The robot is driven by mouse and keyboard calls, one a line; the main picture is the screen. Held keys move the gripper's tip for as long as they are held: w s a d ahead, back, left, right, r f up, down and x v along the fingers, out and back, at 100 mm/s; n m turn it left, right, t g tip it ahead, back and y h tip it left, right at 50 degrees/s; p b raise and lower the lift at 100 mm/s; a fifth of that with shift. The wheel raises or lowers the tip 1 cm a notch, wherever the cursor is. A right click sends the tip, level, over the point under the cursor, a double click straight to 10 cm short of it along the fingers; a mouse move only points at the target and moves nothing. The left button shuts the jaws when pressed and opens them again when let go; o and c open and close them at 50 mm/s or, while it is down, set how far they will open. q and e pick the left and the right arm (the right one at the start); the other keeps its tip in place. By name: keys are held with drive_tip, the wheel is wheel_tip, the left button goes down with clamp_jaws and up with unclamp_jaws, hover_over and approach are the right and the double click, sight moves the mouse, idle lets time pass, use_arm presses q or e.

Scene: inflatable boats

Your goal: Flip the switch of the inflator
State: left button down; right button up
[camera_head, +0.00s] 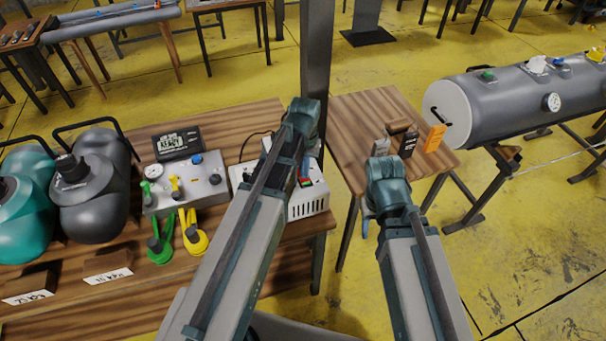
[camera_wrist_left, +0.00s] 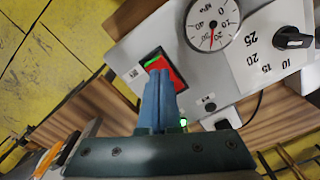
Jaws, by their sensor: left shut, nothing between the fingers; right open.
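The inflator (camera_head: 308,204) is a white box with a vented side, on the wooden table, partly hidden behind my left arm. Its rocker switch, red with a green edge, shows in the head view (camera_head: 305,182) and in the left wrist view (camera_wrist_left: 154,62). My left gripper (camera_wrist_left: 158,76) is shut and empty. Its blue fingertips are right at the switch and cover part of it; I cannot tell whether they touch. My right gripper (camera_head: 367,209) is open, mostly hidden behind its wrist, right of the inflator and away from it.
The inflator's panel has a dial gauge (camera_wrist_left: 212,22) and a black knob (camera_wrist_left: 293,38). A small table (camera_head: 350,120) with small boxes stands right, before a grey cylinder (camera_head: 510,100).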

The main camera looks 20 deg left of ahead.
use_arm(q)
drive_tip(key=shift+f+b, duration=0.4)
drive_tip(key=shift+f, duration=0.05)
idle(0.3)
wheel_tip(320, 180, up, 7)
drive_tip(key=p, duration=0.7)
drive_tip(key=shift+s+d, duration=0.15)
drive_tip(key=s+d+f+m+b, duration=0.1)
drive_tip(key=s+d+m, duration=0.1)
drive_tip(key=s+d, duration=0.3)
drive_tip(key=s+d+f+m+y+b, duration=0.1)
drive_tip(key=s+d+m, duration=0.1)
drive_tip(key=s+d, duration=0.3)
drive_tip(key=s, duration=0.4)
drive_tip(key=shift+f+m, duration=0.2)
drive_tip(key=shift+m, duration=0.1)
drive_tip(key=shift+d, duration=0.1)
